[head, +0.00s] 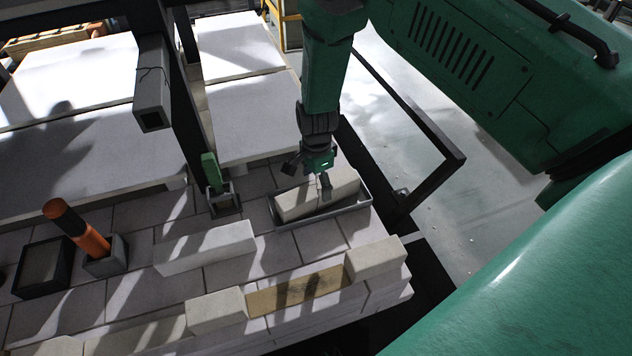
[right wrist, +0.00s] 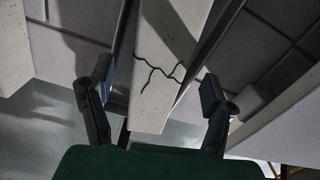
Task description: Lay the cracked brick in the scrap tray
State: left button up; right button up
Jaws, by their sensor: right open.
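A pale cracked brick (head: 296,205) lies lengthwise in a shallow grey tray (head: 322,217) near the right side of the car deck. In the right wrist view the cracked brick (right wrist: 160,45) shows a dark branching crack near its close end. My right gripper (head: 308,176) is above the brick, with its fingers spread. In the right wrist view the open fingers (right wrist: 155,90) are apart on either side of the brick's end. Whether a finger touches the brick I cannot tell. My left gripper is out of view.
A green-handled tool (head: 211,172) and an orange-handled tool (head: 88,238) stand in holders. A dark post rises behind; a rail (head: 425,120) runs at right.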

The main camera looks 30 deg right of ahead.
jog(key=shift+r+p, duration=1.6)
jog(key=shift+r, duration=0.55)
jog(key=shift+r, duration=0.1)
notch_tip(320, 180, up, 12)
jog(key=shift+f, duration=0.2)
